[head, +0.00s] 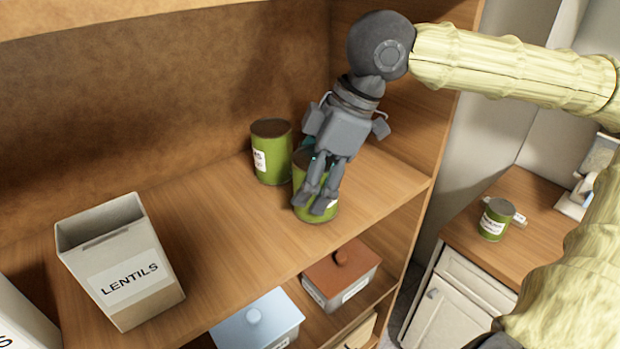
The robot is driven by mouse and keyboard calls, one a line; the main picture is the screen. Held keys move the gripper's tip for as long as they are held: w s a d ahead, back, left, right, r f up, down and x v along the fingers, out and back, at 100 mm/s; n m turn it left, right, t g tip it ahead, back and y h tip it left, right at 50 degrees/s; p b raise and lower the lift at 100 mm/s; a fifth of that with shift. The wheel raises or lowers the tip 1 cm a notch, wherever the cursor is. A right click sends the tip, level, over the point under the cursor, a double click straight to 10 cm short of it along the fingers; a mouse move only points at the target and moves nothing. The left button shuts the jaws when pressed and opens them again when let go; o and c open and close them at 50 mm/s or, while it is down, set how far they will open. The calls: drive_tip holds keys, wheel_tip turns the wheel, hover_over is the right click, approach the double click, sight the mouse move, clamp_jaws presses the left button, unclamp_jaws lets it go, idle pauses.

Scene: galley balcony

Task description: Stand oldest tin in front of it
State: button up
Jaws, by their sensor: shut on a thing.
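A green tin (271,152) with a dark top and a white label stands toward the back of the wooden shelf. A second green tin (300,176) stands in front and to the right of it, held between the fingers of my gripper (317,203). My gripper reaches down from above, shut on this tin, and hides much of it. The held tin looks upright; I cannot tell whether it touches the shelf. A third green tin (496,219) stands on the wooden counter at the right. The label dates are too small to read.
An open box labelled LENTILS (122,262) stands at the left of the shelf (225,225). Below are a blue lidded box (257,322) and a brown lidded box (341,273). The shelf's side wall (415,125) rises right of my gripper. Shelf space between the lentils and tins is clear.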

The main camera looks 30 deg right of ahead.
drive_tip(key=shift+d+f, duration=0.1)
drive_tip(key=shift+d, duration=0.05)
drive_tip(key=o, duration=1.6)
drive_tip(key=shift+a, duration=0.25)
drive_tip(key=shift+d, duration=0.2)
drive_tip(key=shift+r, duration=0.2)
drive_tip(key=shift+s+r+b, duration=0.1)
drive_tip(key=shift+r+b, duration=0.15)
drive_tip(key=shift+b, duration=0.2)
drive_tip(key=shift+s+d+r, duration=0.2)
drive_tip(key=shift+d, duration=0.1)
drive_tip(key=shift+s+d+b, duration=0.55)
drive_tip(key=shift+s+d, duration=0.35)
drive_tip(key=shift+d, duration=0.8)
drive_tip(key=shift+s+d+b, duration=0.5)
drive_tip(key=shift+s+d, duration=0.45)
drive_tip(key=shift+d, duration=0.75)
drive_tip(key=shift+s+d+b, duration=0.55)
drive_tip(key=shift+s+d, duration=0.35)
drive_tip(key=shift+d, duration=0.8)
